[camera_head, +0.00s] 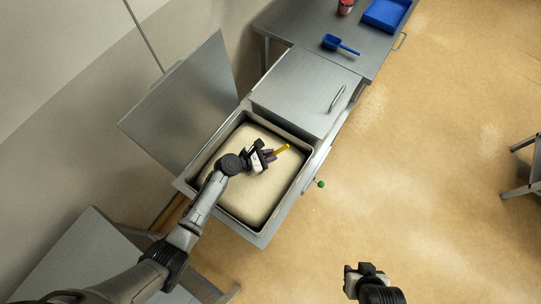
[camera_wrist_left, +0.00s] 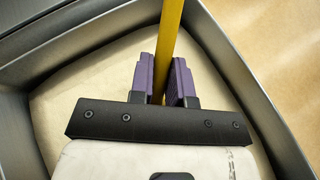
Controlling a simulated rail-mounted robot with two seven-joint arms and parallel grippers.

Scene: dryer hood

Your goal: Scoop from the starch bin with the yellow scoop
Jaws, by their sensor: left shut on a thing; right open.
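The yellow scoop (camera_head: 282,149) shows as a yellow handle end sticking out of my left gripper (camera_head: 268,155) over the starch bin. In the left wrist view, the yellow handle (camera_wrist_left: 171,35) stands between the purple pads of my left gripper (camera_wrist_left: 162,78), which is shut on it. The scoop's bowl is hidden in both views. The starch bin (camera_head: 247,236) is an open metal bin filled with pale starch (camera_head: 240,190). I cannot tell whether the scoop touches the starch. My right gripper (camera_head: 365,270) is open and empty above the floor at the lower right.
A raised metal lid (camera_head: 185,95) stands left of the bin. A closed lid with a handle (camera_head: 305,90) covers the neighbouring compartment. A blue scoop (camera_head: 338,44), a blue tray (camera_head: 385,14) and a red container (camera_head: 345,6) are on the far counter. A green knob (camera_head: 321,184) juts from the bin's right side.

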